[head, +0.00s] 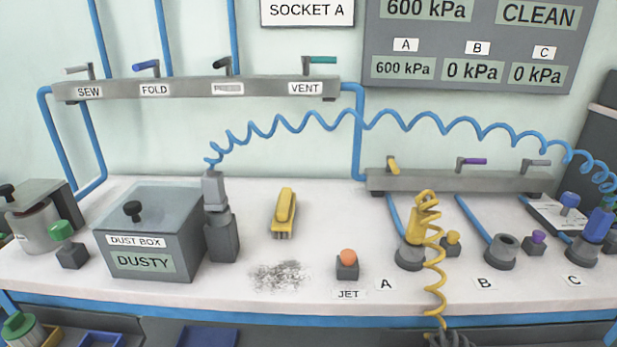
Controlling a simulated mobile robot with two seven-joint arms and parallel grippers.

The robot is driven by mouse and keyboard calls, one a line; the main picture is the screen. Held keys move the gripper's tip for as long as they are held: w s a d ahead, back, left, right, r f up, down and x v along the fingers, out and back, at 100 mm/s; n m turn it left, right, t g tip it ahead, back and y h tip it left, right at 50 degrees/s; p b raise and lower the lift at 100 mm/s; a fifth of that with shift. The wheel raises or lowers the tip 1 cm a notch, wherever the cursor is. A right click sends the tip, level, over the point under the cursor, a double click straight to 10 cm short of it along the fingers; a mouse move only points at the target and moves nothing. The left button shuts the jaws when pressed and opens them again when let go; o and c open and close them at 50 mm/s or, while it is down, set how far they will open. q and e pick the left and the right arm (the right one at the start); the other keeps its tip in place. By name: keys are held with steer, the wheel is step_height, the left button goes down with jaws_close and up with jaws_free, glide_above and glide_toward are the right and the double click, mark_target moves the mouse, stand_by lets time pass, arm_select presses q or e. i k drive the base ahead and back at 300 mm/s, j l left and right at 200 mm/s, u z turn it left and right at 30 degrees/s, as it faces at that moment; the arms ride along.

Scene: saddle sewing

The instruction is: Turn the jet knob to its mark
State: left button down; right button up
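The jet knob (347,257) is a small round orange knob on a dark grey block (347,271). It stands near the front edge of the white bench, right of the middle in the head view. A white label reading JET (348,294) lies just in front of it. The knob's mark and its turned angle are too small to make out. Neither of my grippers shows in the head view, and nothing touches the knob.
Grey dust (280,275) lies left of the knob, with a yellow-handled brush (284,212) behind it. A dust box (150,233) reading DUSTY stands further left. Socket A (410,254), with a yellow coiled hose (433,262) hanging over the front edge, is close on the right.

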mark_target(569, 199)
steer(key=z, duration=1.5)
